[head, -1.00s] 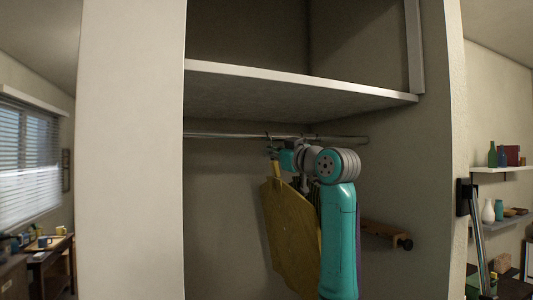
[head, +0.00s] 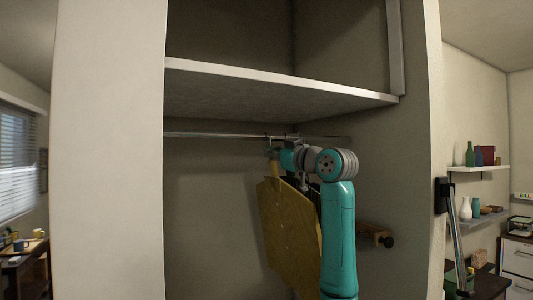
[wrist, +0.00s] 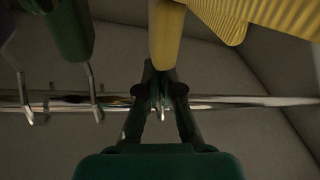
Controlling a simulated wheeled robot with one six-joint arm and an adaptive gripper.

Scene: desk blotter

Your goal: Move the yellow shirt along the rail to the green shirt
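The yellow shirt (head: 285,225) hangs from the metal rail (head: 215,135) in the closet, left of my upright arm. My gripper (head: 272,152) is up at the rail, at the top of this shirt. In the wrist view, my gripper (wrist: 161,78) has its fingers closed together around the hook below the yellow hanger neck (wrist: 165,35). The yellow cloth (wrist: 265,15) spreads to the upper right. A green hanger or shirt part (wrist: 70,28) is to the left, apart from the yellow one. In the head view my arm hides the green shirt.
A white shelf (head: 270,90) spans above the rail. The closet's right wall (head: 395,170) is close beyond my arm, with a wooden peg piece (head: 375,235) low on it. A dark purple item (wrist: 6,25) hangs at the wrist view's far left. The rail left of my gripper is bare in the head view.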

